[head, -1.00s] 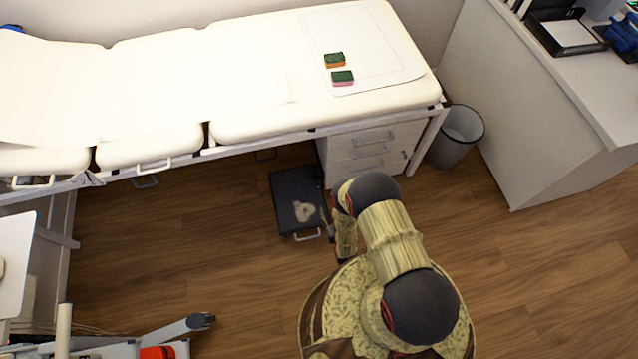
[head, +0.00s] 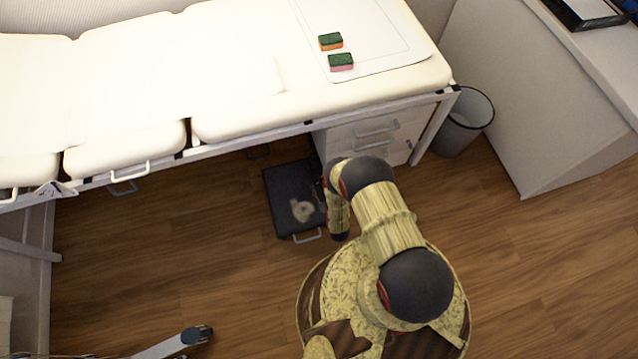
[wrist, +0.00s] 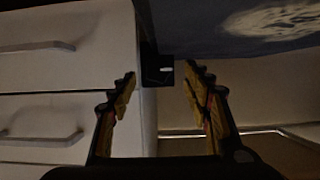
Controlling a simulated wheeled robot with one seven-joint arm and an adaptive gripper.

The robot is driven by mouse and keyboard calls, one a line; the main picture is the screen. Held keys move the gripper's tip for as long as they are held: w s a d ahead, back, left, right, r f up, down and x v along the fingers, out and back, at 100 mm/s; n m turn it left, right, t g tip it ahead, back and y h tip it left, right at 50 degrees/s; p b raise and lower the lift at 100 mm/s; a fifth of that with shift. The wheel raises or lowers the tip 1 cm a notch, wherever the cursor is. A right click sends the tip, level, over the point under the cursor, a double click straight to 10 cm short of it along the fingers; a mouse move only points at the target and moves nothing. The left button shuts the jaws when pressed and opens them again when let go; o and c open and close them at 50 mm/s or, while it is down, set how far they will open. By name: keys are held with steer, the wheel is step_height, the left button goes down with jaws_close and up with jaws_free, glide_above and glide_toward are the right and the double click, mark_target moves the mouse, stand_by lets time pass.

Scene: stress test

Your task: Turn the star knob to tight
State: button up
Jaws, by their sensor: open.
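My gripper (wrist: 160,82) is open, with its two black and yellow fingers spread apart and nothing between them in contact. A small black part with a light slot (wrist: 160,70) shows just beyond the fingertips, at the edge of a white drawer cabinet; I cannot tell whether it belongs to the star knob. No star shape can be made out in either view. In the head view my arm reaches down beside the cabinet, and the gripper itself is not clearly visible there.
The white drawer cabinet (head: 362,138) stands under the cream couch (head: 270,117). A dark flat box with a pale patch (head: 284,184) lies on the floor left of my arm. Two sponges (head: 331,41) (head: 341,62) lie on the couch. A grey bin (head: 462,130) stands right.

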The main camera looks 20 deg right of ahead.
mark_target(320, 182)
steer(key=shift+b+x, duration=0.55)
steer(key=shift+x, duration=1.3)
steer(key=shift+c, duration=0.4)
steer(key=c, duration=1.1)
steer(key=m+y, duration=0.2)
steer(key=m, duration=0.1)
steer(key=shift+d+m, duration=0.25)
steer(key=shift+m, duration=0.05)
steer(key=shift+f+m+t+y, duration=0.1)
steer(key=shift+m+t+y, duration=0.2)
steer(key=shift+m+y, duration=0.8)
